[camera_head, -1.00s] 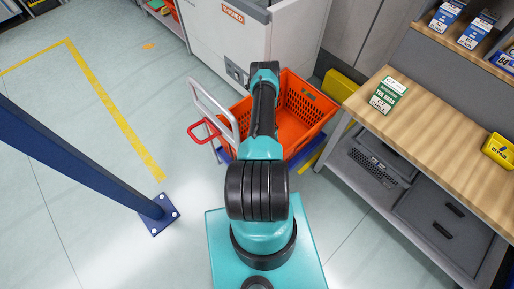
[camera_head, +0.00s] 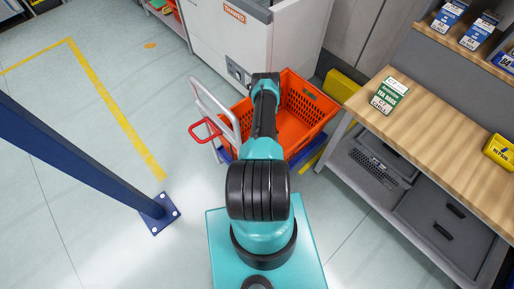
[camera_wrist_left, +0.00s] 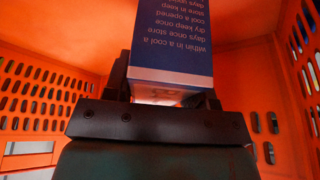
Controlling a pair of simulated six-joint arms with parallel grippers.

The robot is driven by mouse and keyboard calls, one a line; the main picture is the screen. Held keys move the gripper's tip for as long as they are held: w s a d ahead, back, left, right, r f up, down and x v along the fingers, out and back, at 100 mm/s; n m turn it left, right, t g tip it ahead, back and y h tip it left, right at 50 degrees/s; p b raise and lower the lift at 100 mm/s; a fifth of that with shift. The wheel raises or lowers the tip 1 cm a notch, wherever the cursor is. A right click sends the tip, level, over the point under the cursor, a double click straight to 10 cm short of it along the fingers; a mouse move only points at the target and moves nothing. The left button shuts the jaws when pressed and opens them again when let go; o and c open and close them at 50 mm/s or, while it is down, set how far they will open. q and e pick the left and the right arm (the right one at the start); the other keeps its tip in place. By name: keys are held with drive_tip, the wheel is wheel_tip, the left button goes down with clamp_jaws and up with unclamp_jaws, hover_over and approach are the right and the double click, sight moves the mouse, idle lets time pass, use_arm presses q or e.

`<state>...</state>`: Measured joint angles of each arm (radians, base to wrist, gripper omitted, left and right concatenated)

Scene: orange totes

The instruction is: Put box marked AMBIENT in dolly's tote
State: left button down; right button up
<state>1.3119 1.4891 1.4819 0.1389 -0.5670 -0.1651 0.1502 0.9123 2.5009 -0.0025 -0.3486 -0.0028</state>
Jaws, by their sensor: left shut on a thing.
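A dark blue box with white printed text (camera_wrist_left: 172,35) shows in the left wrist view, held in my left gripper (camera_wrist_left: 165,95). The gripper is shut on it, inside the orange tote. The word AMBIENT is not visible on the face I see. The orange tote (camera_head: 316,107) sits on the blue dolly (camera_head: 226,155), which has a pale handle, in the head view. My left arm reaches over the tote and hides its own gripper and the box there. The tote's slotted walls surround the gripper in the left wrist view (camera_wrist_left: 35,95). My right gripper is not in view.
A dark blue post (camera_head: 80,150) is at the left. A white cabinet (camera_head: 228,40) stands behind.

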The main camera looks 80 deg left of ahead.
use_arm(q)
drive_tip(key=shift+c, duration=2.3)
unclamp_jaws()
drive_tip(key=shift+f, duration=0.15)
drive_tip(key=v, duration=1.2)
